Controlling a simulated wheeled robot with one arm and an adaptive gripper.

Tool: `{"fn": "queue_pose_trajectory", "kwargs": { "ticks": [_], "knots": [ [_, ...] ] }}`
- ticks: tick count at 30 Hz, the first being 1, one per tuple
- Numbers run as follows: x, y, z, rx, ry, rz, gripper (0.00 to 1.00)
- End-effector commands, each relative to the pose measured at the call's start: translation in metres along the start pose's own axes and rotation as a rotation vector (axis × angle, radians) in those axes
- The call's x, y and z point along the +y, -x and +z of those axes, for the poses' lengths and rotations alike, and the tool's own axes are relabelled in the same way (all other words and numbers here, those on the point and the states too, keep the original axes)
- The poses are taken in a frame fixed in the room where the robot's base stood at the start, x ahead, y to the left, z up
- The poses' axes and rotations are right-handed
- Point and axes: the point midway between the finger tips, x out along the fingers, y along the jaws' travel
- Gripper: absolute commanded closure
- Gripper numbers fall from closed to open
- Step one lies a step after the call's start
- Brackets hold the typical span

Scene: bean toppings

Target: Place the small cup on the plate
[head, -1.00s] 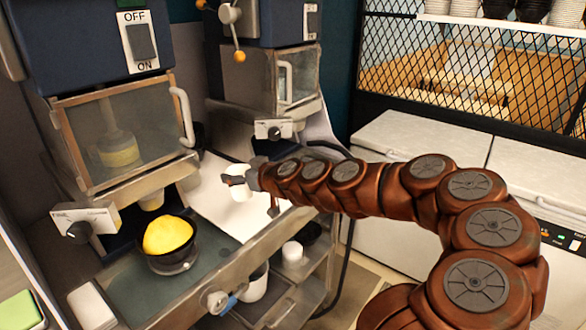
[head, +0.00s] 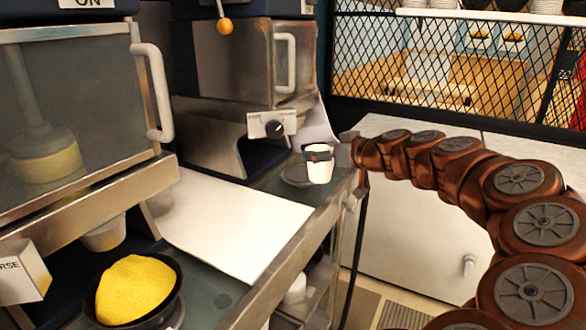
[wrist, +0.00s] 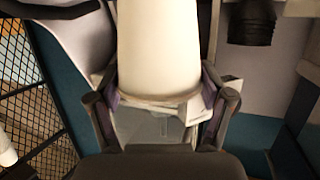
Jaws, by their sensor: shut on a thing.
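The small white cup (head: 319,170) is held upright at the far end of the counter in the head view. It fills the upper middle of the wrist view (wrist: 158,50). My gripper (head: 320,154) is shut around it, with a finger on each side in the wrist view (wrist: 160,103). A dark round plate (head: 293,176) lies on the counter below the second machine. The cup overlaps the plate's right part in the picture. I cannot tell whether the cup's base touches the plate or hangs above it.
A white board (head: 225,225) lies flat on the counter. The counter's metal front edge (head: 290,260) runs below the cup.

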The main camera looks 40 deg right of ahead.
Motion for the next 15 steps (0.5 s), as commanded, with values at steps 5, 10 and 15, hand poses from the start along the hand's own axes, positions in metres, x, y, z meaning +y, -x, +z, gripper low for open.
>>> {"fn": "queue_pose_trajectory", "kwargs": {
  "ticks": [5,10,15],
  "knots": [
    [0.006,-0.028,-0.009,-0.002,-0.002,-0.004,0.34],
    [0.015,-0.059,-0.014,-0.002,-0.001,-0.002,0.34],
    [0.022,-0.089,-0.019,-0.004,-0.002,-0.004,0.34]
  ]
}}
